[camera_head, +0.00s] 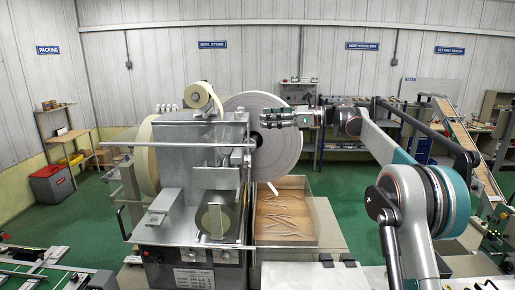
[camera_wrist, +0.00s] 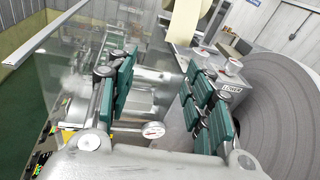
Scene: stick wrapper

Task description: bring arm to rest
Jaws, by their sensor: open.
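My gripper (camera_head: 278,118) is in the middle of the head view, at the end of my arm, which reaches in from the right. It is in front of the large paper reel (camera_head: 285,150) in the picture. In the wrist view my gripper (camera_wrist: 160,100) shows two green-padded fingers spread apart with nothing between them. The grey wrapping machine (camera_head: 175,150) stands to the left. In the wrist view the paper reel (camera_wrist: 280,105) is at the right, close beside the right finger. I cannot tell the exact gap.
A wooden tray (camera_head: 312,232) with several thin sticks lies below the reel. Clear panels stand around the machine. An inclined conveyor (camera_head: 465,145) is at the right. Green floor (camera_head: 345,200) is free behind the tray.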

